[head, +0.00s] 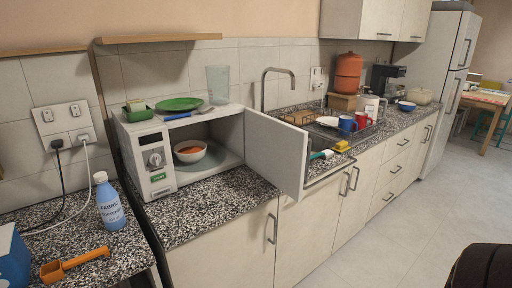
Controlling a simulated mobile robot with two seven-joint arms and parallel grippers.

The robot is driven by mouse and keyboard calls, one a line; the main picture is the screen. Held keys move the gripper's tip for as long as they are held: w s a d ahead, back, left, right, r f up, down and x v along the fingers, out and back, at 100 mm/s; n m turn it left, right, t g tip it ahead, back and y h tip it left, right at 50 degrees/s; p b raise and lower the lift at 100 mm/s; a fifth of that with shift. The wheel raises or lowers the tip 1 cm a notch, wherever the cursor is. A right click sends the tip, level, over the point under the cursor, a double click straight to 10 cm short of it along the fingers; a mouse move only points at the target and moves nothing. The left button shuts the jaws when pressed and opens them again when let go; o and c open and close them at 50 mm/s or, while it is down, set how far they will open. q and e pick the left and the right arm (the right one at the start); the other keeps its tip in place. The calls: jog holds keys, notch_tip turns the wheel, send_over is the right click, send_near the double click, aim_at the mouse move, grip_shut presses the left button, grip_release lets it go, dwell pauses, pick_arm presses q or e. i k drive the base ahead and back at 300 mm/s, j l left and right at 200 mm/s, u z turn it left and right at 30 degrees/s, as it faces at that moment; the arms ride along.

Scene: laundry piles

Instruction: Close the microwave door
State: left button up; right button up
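The white microwave (158,160) stands on the speckled counter against the tiled wall. Its door (276,155) is wide open, swung out to the right, with its free edge reaching over the counter's front edge. A white bowl (192,158) with orange food sits inside the lit cavity. Neither of my grippers is in view.
A green plate (179,104) and a clear glass (217,84) stand on the microwave. The sink (322,142) is behind the door. A dark rounded shape (482,268), unclear, fills the lower right corner.

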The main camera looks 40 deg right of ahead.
aim_at(276, 149)
jog(key=l+u, duration=0.15)
jog(key=l, duration=1.8)
jog(key=k+l+u, duration=0.15)
jog(key=l, duration=1.75)
jog(key=i, duration=0.05)
